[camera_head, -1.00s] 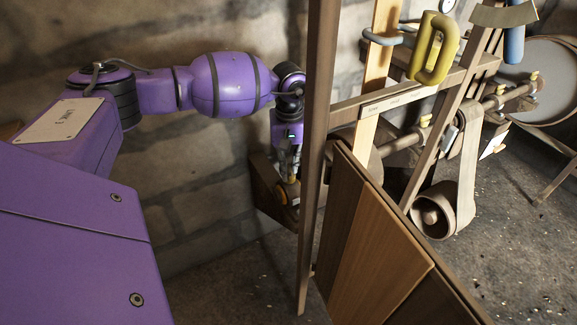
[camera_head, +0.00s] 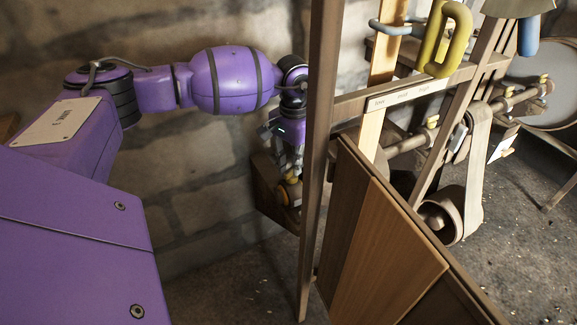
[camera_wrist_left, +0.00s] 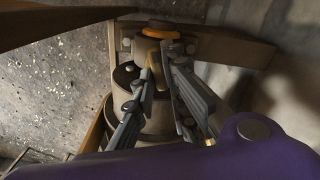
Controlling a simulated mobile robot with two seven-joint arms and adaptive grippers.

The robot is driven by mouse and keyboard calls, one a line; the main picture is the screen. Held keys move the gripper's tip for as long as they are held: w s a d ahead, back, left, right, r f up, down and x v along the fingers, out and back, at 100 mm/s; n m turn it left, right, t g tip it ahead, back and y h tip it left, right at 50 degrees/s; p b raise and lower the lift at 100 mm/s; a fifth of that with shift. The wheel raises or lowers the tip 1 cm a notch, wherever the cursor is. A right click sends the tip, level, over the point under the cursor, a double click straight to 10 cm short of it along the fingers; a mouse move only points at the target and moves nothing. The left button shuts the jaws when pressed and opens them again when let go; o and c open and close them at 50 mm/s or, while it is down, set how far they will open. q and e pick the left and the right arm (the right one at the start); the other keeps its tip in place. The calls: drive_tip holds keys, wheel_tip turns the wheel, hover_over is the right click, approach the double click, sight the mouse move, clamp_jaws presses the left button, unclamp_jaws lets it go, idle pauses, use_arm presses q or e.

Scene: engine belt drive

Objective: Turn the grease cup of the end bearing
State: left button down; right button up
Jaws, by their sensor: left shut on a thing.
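The grease cup (camera_wrist_left: 153,58) is a small dull-yellow piece on top of the end bearing, in the middle of the left wrist view. My left gripper (camera_wrist_left: 162,60) is shut on it, with the fingertips on either side of it. In the head view the gripper (camera_head: 289,172) points down beside a dark upright post, at the wooden bracket (camera_head: 268,196) on the wall. The fingers hide part of the cup. My right gripper is not in view.
A dark wooden post (camera_head: 320,120) stands close to the right of my left gripper. A wooden panel (camera_head: 385,245), a yellow handle (camera_head: 443,38) and a belt pulley (camera_head: 440,218) lie further right. The stone wall (camera_head: 190,190) is close behind the arm.

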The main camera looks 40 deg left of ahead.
use_arm(q)
drive_tip(key=shift+d+r+m, duration=0.1)
drive_tip(key=shift+m, duration=0.4)
drive_tip(key=c, duration=1.8)
unclamp_jaws()
drive_tip(key=shift+o, duration=0.2)
wheel_tip(320, 180, up, 12)
drive_tip(key=shift+r, duration=0.1)
